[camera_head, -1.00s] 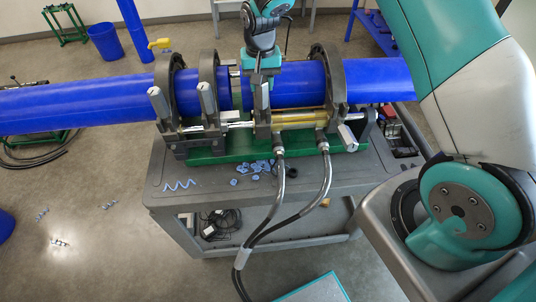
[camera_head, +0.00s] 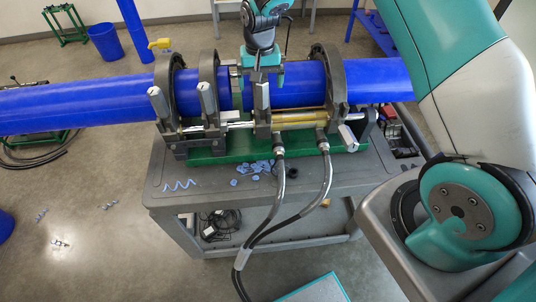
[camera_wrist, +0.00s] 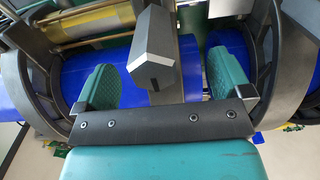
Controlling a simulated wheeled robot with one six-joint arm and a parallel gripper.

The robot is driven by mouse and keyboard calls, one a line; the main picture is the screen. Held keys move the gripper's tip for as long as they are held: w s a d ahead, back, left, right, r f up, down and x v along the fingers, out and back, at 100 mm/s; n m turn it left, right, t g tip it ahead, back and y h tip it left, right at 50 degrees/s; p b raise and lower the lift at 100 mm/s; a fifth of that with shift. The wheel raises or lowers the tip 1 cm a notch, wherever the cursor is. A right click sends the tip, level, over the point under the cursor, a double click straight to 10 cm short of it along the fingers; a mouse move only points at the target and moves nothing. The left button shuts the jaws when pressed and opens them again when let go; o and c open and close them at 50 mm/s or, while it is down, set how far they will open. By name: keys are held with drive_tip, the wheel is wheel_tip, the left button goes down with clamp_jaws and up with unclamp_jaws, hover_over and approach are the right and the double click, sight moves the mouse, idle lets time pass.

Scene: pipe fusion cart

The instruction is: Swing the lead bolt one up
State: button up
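My gripper (camera_head: 261,78) is over the middle of the blue pipe, at the inner clamp right of the pipe gap. In the wrist view my gripper (camera_wrist: 162,82) is open, with its two teal fingers apart. A grey faceted clamp bolt (camera_wrist: 152,55) stands between them, and neither finger visibly touches it. This bolt (camera_head: 262,97) also shows in the head view, roughly upright at the front of the clamp. Other grey bolts are on the left outer clamp (camera_head: 158,103), the left inner clamp (camera_head: 208,98) and, tilted outward, the right outer clamp (camera_head: 347,138). Which is the lead bolt is not marked.
The blue pipe (camera_head: 80,104) lies across the clamps on a green base (camera_head: 225,152) and grey cart (camera_head: 165,200). Two hoses (camera_head: 279,190) rise at the cart's front. Blue shavings (camera_head: 180,185) lie on the cart top. Floor left of the cart is mostly clear.

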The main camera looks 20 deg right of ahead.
wheel_tip(320, 180, up, 9)
drive_tip(key=p, duration=0.4)
idle(0.5)
drive_tip(key=shift+s, duration=0.1)
idle(0.3)
